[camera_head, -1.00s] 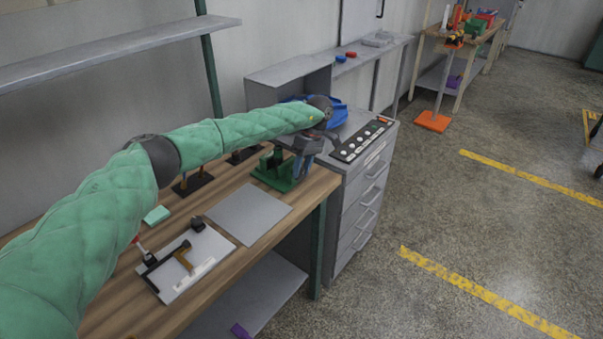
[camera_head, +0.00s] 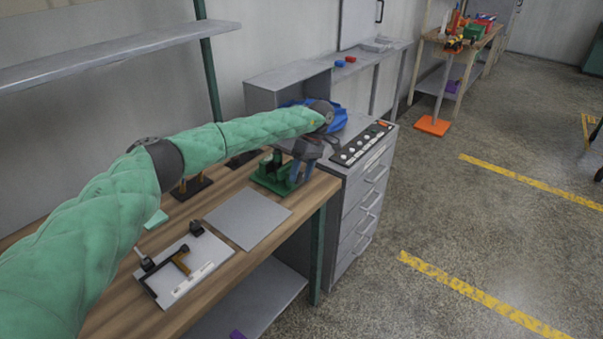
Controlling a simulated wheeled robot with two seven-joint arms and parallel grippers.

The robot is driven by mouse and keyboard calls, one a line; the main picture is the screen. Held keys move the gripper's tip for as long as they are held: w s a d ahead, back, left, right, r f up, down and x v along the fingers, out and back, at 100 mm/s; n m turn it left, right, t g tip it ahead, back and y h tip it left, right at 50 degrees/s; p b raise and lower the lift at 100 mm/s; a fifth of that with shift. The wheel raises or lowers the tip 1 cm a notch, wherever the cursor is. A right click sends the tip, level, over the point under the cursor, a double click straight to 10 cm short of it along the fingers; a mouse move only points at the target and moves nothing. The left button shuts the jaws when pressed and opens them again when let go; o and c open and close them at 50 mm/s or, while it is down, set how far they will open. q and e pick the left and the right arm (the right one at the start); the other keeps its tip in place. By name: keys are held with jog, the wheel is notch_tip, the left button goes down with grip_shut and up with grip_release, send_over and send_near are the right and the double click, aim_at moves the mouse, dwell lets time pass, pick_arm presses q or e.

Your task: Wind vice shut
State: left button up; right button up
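The green vice (camera_head: 268,176) stands on the wooden bench near its right end. My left arm, in a green quilted sleeve, reaches across the bench from the left. My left gripper (camera_head: 301,180) points down at the right side of the vice, with its bluish fingers close to the vice's front end. Whether the fingers touch or grip the vice handle is too small to tell. The handle itself is not clearly visible, and the gap between the vice jaws cannot be made out. My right gripper is not in view.
A grey plate (camera_head: 247,217) and a white board with a black-and-brown tool (camera_head: 184,268) lie on the bench left of the vice. A grey drawer cabinet (camera_head: 358,205) stands close to the right. A shelf (camera_head: 120,52) hangs above at the left.

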pick_arm(q)
jog(key=shift+r, duration=0.1)
jog(key=shift+w+d+r+b, duration=0.2)
jog(key=shift+w+r+b, duration=0.1)
jog(key=shift+r, duration=0.15)
jog(key=b+v, duration=0.1)
jog(key=v, duration=0.5)
jog(key=shift+r+b, duration=0.25)
jog(key=shift+b, duration=0.1)
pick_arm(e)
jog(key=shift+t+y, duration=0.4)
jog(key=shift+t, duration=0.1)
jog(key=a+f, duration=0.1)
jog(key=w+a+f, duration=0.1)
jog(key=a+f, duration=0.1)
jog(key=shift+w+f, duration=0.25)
pick_arm(q)
jog(key=shift+w, duration=0.1)
